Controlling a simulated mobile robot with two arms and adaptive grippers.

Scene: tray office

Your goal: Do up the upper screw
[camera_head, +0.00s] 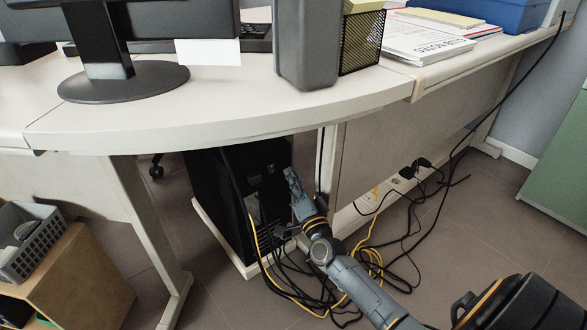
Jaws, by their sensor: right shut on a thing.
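A black computer tower (207,190) stands upright on a pale stand under the desk, its cabled panel (263,172) facing me. The screws on this panel are too small to make out, so I cannot tell how the upper one sits. My right gripper (290,174) comes in from the lower right and has its tips at the right part of the panel. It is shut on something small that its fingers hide. I cannot tell from here exactly what it touches. My left gripper is not in view.
The curved desk (240,115) overhangs the tower. Black and yellow cables (300,290) lie tangled below my right arm. A power strip (400,184) is at the right. A wooden cabinet (85,285) with a grey basket (38,245) stands at the left. Open floor (480,230) lies at the right.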

